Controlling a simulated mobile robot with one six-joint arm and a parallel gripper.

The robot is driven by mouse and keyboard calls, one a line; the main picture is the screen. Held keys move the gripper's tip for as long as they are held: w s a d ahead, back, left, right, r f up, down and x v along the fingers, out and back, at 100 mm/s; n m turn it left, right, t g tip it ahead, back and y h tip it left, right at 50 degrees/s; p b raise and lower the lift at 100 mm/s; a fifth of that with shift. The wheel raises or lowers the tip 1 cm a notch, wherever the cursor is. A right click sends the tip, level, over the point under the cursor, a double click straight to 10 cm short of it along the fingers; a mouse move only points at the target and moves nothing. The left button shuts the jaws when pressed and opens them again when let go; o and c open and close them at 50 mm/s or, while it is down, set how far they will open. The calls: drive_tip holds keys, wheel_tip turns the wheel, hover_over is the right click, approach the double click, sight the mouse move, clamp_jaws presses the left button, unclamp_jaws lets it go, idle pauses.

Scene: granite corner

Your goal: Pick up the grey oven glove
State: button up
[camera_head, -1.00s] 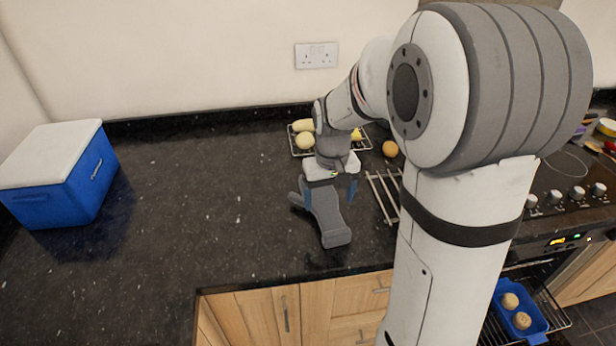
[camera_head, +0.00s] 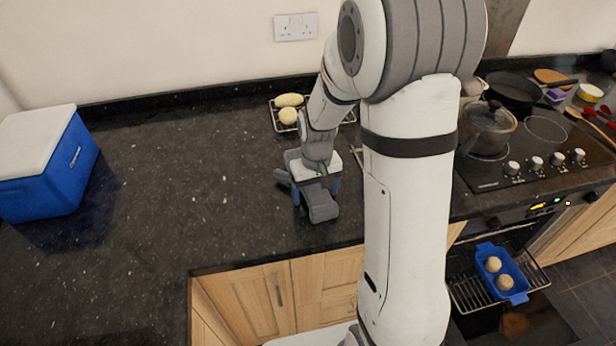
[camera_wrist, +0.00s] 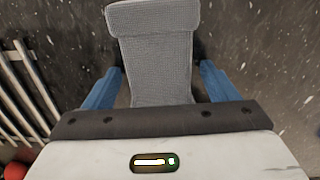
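The grey oven glove (camera_head: 322,211) lies on the dark granite worktop, near its front edge, in the head view. Its thumb sticks out to the left, and my gripper hides its middle. My gripper (camera_head: 316,190) is over it, pointing down. In the wrist view the glove (camera_wrist: 160,50) runs between the two blue fingers of my gripper (camera_wrist: 160,78), its cuff at the top. The fingers are open, with a gap on each side of the glove. Whether the fingertips touch the worktop I cannot tell.
A blue cool box (camera_head: 50,180) with a white lid stands at the left. A wire rack (camera_head: 277,122) holding potatoes is behind my gripper. A slatted rack (camera_wrist: 30,95) lies close beside the glove. A glass pot (camera_head: 487,128) stands on the hob at the right.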

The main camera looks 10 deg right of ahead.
drive_tip(key=c, duration=1.1)
drive_tip(key=shift+c, duration=0.2)
drive_tip(key=shift+w+r, duration=0.1)
drive_tip(key=shift+r, duration=0.8)
drive_tip(key=shift+s+r+b, duration=0.5)
drive_tip(key=shift+r+b, duration=0.05)
drive_tip(key=shift+r, duration=0.25)
drive_tip(key=s+b, duration=0.4)
drive_tip(key=s, duration=1.3)
drive_tip(key=shift+b, duration=0.35)
